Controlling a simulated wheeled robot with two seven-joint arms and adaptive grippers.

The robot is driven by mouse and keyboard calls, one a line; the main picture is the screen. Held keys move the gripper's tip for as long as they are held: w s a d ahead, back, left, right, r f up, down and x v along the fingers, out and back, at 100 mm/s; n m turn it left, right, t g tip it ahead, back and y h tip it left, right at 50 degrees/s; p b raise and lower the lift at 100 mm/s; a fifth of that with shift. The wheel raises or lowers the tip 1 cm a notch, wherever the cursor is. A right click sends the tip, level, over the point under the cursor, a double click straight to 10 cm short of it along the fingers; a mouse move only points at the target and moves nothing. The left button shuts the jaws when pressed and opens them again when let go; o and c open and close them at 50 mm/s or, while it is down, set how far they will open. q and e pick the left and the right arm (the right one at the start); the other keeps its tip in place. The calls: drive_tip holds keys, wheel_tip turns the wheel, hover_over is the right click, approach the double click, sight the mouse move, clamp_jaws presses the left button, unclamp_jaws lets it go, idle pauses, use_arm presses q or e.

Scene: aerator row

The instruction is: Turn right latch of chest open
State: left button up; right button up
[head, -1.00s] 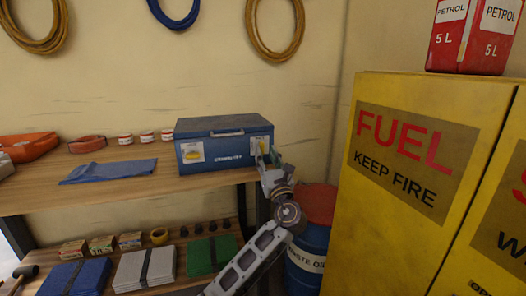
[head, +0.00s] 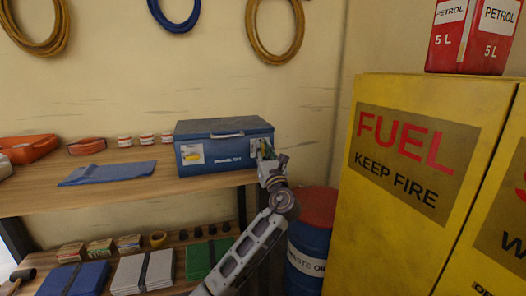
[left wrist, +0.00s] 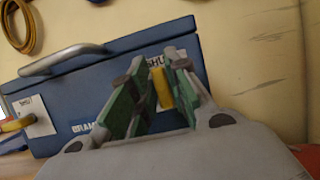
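The blue chest (head: 226,146) stands on the wooden shelf with its lid down and a grey handle (head: 227,134) on top. A yellow left latch (head: 193,157) lies over a white label on its front. In the left wrist view the yellow right latch (left wrist: 161,90) stands upright in the picture, unlike the left latch (left wrist: 14,124), which lies across it. The green fingers of my left gripper (left wrist: 158,92) are close on both sides of the right latch and look shut on it. Part of a "SHUT" label shows behind. In the head view my left gripper (head: 267,160) covers the chest's front right corner. My right gripper is not in view.
A blue drum (head: 307,250) with a red top stands below, right of my arm. A yellow fuel cabinet (head: 400,230) takes up the right side. A blue cloth (head: 108,172) and several small jars lie on the shelf left of the chest.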

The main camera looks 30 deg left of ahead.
use_arm(q)
clamp_jaws()
